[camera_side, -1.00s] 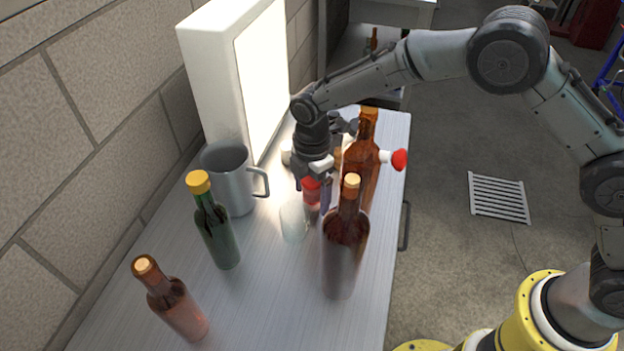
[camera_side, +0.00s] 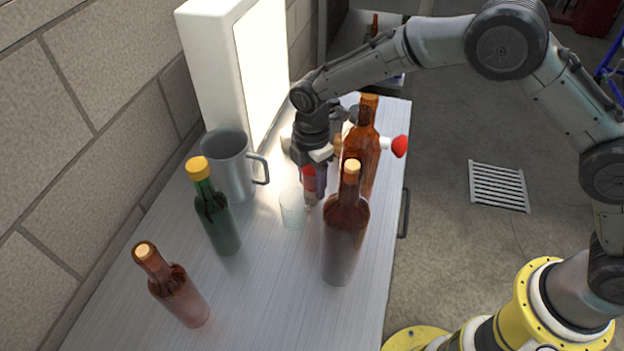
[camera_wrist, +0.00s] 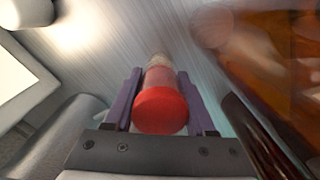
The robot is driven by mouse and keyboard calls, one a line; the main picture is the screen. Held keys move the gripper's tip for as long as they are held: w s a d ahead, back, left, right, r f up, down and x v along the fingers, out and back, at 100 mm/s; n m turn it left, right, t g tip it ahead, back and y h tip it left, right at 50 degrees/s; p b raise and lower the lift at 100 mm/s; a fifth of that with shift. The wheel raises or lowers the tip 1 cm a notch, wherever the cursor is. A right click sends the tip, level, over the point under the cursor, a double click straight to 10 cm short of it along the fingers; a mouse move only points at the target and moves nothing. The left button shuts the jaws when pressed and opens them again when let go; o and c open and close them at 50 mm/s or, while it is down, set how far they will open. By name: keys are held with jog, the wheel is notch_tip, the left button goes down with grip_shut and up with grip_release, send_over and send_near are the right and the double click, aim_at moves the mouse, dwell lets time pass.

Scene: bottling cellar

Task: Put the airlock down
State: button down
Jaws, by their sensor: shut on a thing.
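The airlock (camera_side: 309,184) has a red cap and a paler, clear-looking body. My gripper (camera_side: 316,182) is shut on it, over the table between the grey mug and the front brown bottle. In the wrist view the airlock (camera_wrist: 160,108) sits between the two purple fingers of my gripper (camera_wrist: 159,92), red cap towards the camera and pale end pointing away to the table. In the side view it hangs roughly upright. I cannot tell whether its lower end touches the table (camera_side: 262,290).
A faint clear vessel (camera_side: 292,206) stands just left of the airlock. Close right are a brown bottle (camera_side: 343,235) and another behind it (camera_side: 361,148). A grey mug (camera_side: 230,170), green bottle (camera_side: 215,222) and small reddish bottle (camera_side: 175,290) stand left. The front table is clear.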

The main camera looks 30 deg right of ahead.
jog(key=shift+w+d, duration=0.2)
jog(key=shift+w, duration=0.95)
jog(key=shift+w+d, duration=0.25)
jog(key=shift+w, duration=0.85)
jog(key=shift+w+d, duration=0.2)
jog(key=shift+w, duration=0.95)
jog(key=shift+c, duration=0.8)
grip_release()
notch_tip(320, 180, up, 14)
